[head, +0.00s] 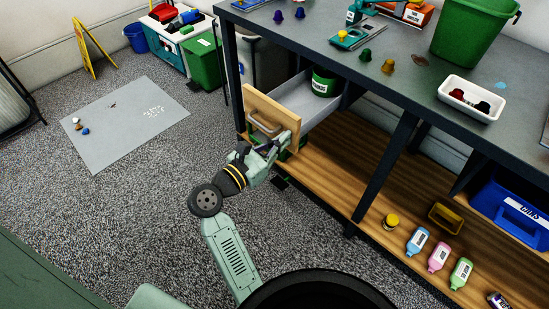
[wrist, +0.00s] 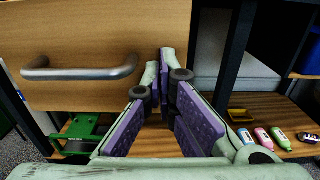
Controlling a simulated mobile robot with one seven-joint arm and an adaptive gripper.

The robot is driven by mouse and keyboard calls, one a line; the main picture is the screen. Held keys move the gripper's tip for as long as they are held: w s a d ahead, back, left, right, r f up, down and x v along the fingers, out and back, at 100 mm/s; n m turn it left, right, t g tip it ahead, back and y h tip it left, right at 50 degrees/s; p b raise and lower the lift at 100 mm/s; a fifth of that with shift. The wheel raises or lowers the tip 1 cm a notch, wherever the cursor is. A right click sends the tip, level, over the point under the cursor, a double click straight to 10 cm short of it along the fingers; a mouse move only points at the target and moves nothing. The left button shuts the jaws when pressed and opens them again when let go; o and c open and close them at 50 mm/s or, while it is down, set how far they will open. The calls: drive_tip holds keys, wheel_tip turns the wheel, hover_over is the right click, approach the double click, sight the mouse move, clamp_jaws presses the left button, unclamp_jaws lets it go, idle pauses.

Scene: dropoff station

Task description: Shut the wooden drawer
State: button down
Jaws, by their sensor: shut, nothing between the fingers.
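The wooden drawer (head: 271,116) hangs under the dark workbench and stands pulled out, with its grey box (head: 299,98) showing behind the front. A green can (head: 323,82) stands inside it. The drawer front (wrist: 90,40) fills the upper left of the wrist view, with its metal bar handle (wrist: 80,72) at left. My gripper (wrist: 166,55) is shut and empty, at the right edge of the drawer front and to the right of the handle. In the head view my gripper (head: 278,142) is at the lower part of the front. Whether it touches the wood I cannot tell.
The workbench (head: 412,80) carries a green bucket (head: 470,30) and a white tray (head: 468,99). Its wooden lower shelf (head: 340,185) holds several bottles and a blue bin (head: 515,205). A table leg (head: 380,175) stands right of the drawer. Carpet to the left is mostly clear.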

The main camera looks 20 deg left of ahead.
approach(330, 101)
drive_tip(key=w+d+r, duration=0.4)
drive_tip(key=shift+w+d, duration=0.15)
drive_tip(key=shift+r, duration=0.15)
drive_tip(key=shift+w+r+p, duration=0.1)
drive_tip(key=shift+p, duration=0.2)
